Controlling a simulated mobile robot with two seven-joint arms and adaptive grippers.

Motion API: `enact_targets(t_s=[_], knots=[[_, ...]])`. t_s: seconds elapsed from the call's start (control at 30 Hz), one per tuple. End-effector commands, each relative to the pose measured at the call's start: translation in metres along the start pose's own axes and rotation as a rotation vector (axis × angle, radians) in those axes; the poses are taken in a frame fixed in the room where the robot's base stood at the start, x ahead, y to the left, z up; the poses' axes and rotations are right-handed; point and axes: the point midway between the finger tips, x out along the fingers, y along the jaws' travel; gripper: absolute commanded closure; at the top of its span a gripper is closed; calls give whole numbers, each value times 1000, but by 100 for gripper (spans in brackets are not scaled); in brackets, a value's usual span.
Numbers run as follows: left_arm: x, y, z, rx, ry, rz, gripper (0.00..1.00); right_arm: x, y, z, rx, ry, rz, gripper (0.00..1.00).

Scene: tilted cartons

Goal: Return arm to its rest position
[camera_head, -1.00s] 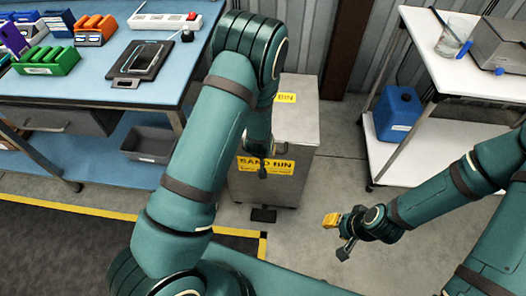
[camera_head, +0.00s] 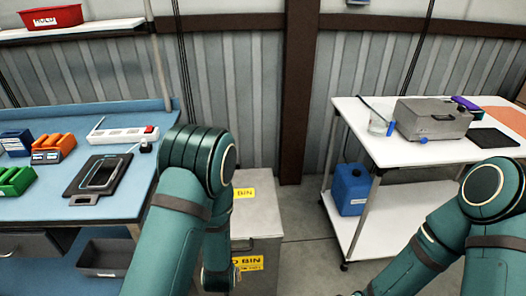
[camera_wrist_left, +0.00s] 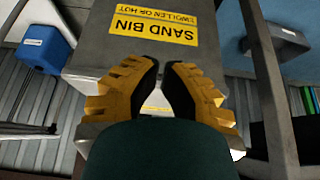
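My left arm (camera_head: 180,230) rises from the bottom of the head view, bends at its upper joint and hangs down in front of the sand bin. In the left wrist view, my left gripper (camera_wrist_left: 162,66) has yellow fingers with dark pads. A narrow gap shows between them, with nothing held. The bin's yellow label (camera_wrist_left: 155,22) shows beyond the fingertips. My right arm (camera_head: 430,240) is folded at the lower right of the head view. Its gripper is out of view below the frame.
The grey sand bin (camera_head: 262,220) stands close to my left arm. A white cart (camera_head: 385,156) with a blue canister (camera_head: 351,188) is at right. Floor shows between bin and cart.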

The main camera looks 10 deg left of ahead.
Motion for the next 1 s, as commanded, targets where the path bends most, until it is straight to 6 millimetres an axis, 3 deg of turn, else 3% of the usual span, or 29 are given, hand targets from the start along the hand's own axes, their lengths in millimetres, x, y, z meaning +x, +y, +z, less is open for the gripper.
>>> enact_targets(t_s=[0.13,0.23,0.4,0.5,0.67,1.0], knots=[[-1,2,16,-8,-57,29,100,0,0,0,0,0,0,61],[-7,10,42,-20,-152,90,100,0,0,0,0,0,0,61],[-30,31,82,-24,-311,238,100,0,0,0,0,0,0,61],[-44,41,95,-16,-368,310,100,0,0,0,0,0,0,61],[-58,49,103,-4,-407,373,100,0,0,0,0,0,0,61],[-58,50,104,-3,-409,376,100,0,0,0,0,0,0,61]])
